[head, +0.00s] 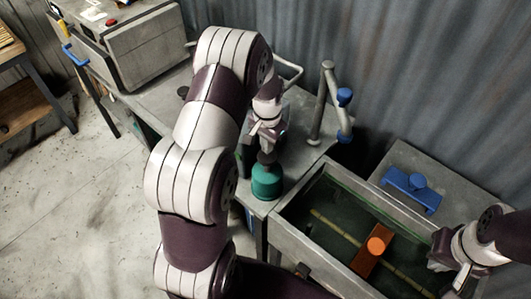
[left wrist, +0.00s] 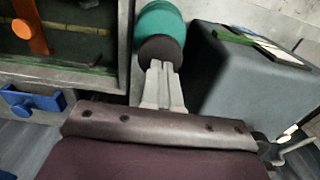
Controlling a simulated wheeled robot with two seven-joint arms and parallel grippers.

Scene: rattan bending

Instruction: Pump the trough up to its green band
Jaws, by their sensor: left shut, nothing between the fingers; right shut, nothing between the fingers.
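The trough (head: 300,243) is a grey open box with dark green water inside, in the lower right of the head view. An orange-brown piece with an orange round knob (head: 376,245) sits in it. A thin green line, perhaps the band, runs along its inner wall (head: 362,192). The pump (head: 267,183) is a teal cylinder with a dark knob, beside the trough's left corner. My left gripper (head: 266,146) is shut and empty, pointing down at the knob. In the left wrist view its fingertips (left wrist: 160,66) meet the dark knob (left wrist: 161,51); contact is unclear. My right gripper (head: 436,258) is shut by the trough's right side.
A grey box machine with a blue handle (head: 75,54) stands on the bench at upper left. A grey pipe stand with blue parts (head: 322,100) is behind the pump. A blue bracket (head: 411,188) lies beyond the trough. The floor at left is clear.

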